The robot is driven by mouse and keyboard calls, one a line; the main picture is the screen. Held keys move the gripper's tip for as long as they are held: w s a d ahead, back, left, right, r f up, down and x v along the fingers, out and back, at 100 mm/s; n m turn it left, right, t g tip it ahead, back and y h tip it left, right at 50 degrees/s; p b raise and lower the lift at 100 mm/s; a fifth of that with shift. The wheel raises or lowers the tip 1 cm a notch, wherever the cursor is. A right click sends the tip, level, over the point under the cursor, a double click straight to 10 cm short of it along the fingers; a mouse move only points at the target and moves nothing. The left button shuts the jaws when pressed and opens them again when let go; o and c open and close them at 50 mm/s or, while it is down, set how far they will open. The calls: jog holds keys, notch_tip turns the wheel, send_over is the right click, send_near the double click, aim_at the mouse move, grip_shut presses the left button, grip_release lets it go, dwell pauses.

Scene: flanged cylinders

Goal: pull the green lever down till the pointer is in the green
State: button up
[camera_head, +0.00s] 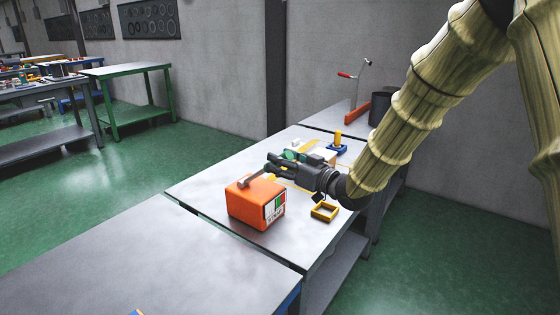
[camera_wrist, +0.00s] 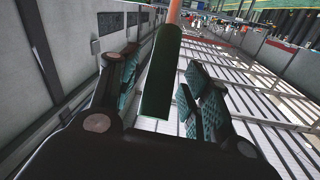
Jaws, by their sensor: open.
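An orange box (camera_head: 250,203) stands on the grey table, with a small gauge face (camera_head: 274,208) in green, white and red on its right side. The pointer is too small to read. My gripper (camera_head: 273,162) is just above and behind the box, pointing left. In the wrist view my open gripper (camera_wrist: 160,88) has its two teal-padded fingers on either side of the dark green lever grip (camera_wrist: 161,75), with visible gaps. An orange-pink rod continues beyond the grip's far end. In the head view I cannot clearly separate the lever from my fingers.
A yellow square frame (camera_head: 324,213) lies right of the box. A yellow peg on a blue base (camera_head: 337,148), an orange stand (camera_head: 354,110) and a dark cylinder (camera_head: 380,107) are behind. The near grey table (camera_head: 130,260) is mostly clear.

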jog(key=shift+w+a, duration=0.35)
jog(key=shift+a, duration=0.05)
